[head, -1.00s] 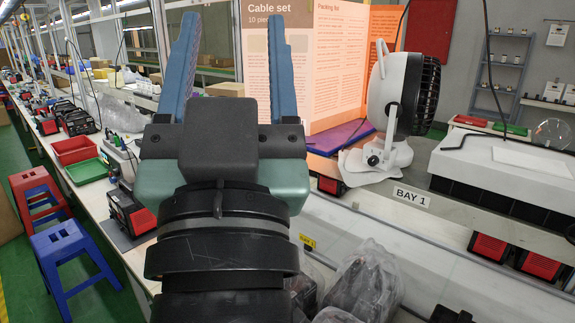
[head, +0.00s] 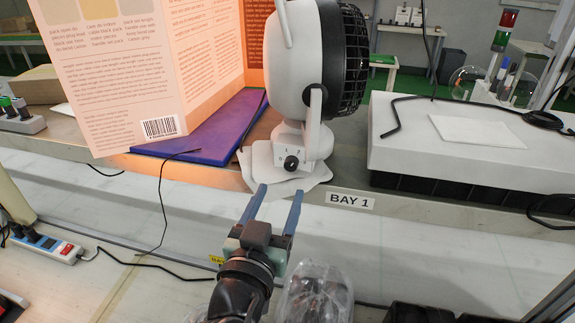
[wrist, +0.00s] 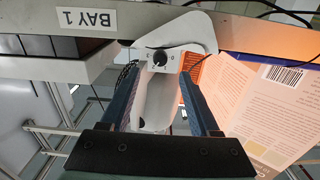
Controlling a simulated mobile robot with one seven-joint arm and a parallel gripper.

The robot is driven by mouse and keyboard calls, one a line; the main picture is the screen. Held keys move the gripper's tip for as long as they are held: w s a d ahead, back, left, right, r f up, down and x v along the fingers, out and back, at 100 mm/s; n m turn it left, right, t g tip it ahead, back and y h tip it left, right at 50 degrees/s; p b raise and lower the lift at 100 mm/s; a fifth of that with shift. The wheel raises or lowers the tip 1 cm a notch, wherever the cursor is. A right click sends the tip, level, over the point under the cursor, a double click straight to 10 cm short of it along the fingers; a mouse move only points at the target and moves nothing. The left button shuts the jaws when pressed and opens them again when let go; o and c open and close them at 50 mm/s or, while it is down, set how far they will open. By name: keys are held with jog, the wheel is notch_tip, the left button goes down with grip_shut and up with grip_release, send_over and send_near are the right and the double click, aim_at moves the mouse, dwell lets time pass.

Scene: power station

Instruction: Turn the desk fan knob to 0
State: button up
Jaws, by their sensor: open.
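The desk fan (head: 309,70) is white with a black grille and stands upright on the shelf in the head view. Its black knob (head: 291,163) is on the front of the base; the dial marks around it are too small to read. The knob also shows in the wrist view (wrist: 160,58), between and beyond the fingers. My gripper (head: 277,188) is open and empty, its blue fingers pointing toward the fan base. The fingertips are apart from the knob, below it in the head view. In the wrist view my gripper (wrist: 158,75) frames the fan's white base.
An orange and white panel (head: 140,80) and a purple folder (head: 205,135) are left of the fan. A white box (head: 470,140) stands to the right, behind the BAY 1 label (head: 350,200). Clear plastic bags (head: 315,290) lie beside my arm. A power strip (head: 45,245) is at left.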

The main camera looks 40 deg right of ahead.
aim_at(290, 168)
jog(key=p+x, duration=0.1)
jog(key=x, duration=0.6)
jog(key=shift+d+p, duration=0.1)
jog(key=shift+p, duration=0.3)
grip_shut()
